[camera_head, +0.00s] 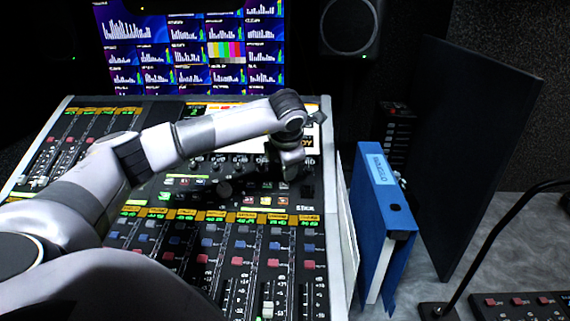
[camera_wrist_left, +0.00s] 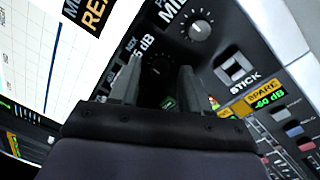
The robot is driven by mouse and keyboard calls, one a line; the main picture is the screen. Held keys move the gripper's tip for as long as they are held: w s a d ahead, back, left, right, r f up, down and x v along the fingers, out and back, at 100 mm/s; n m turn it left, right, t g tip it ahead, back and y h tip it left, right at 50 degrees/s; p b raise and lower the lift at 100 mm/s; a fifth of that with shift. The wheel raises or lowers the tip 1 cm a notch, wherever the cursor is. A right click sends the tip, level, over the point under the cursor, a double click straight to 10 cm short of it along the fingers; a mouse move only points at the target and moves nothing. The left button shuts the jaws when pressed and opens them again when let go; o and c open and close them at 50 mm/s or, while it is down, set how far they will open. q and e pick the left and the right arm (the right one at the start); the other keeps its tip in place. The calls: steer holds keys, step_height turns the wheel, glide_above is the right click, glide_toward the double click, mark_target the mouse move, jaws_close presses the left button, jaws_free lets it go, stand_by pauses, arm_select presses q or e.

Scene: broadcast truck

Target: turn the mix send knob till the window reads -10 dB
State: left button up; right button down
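My left arm reaches across the mixing console (camera_head: 262,245), and my left gripper (camera_head: 291,172) points down at its right part, above the fader strips. In the left wrist view the two fingers of the gripper (camera_wrist_left: 158,78) stand apart, with dark panel between them. A dark round knob with a light pointer (camera_wrist_left: 201,28) stands beyond the right finger, beside a label partly reading "MI". I cannot tell whether this is the mix send knob. My right gripper is out of view.
A blue binder (camera_head: 380,200) stands right of the console, before a dark upright panel (camera_head: 470,140). Monitors (camera_head: 200,50) and a speaker (camera_head: 350,25) are behind. A button box (camera_head: 520,306) lies at the lower right. In the wrist view a "STICK" switch (camera_wrist_left: 236,68) is at the right.

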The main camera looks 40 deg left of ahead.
arm_select(q)
steer(key=v, duration=0.7)
stand_by(0.6)
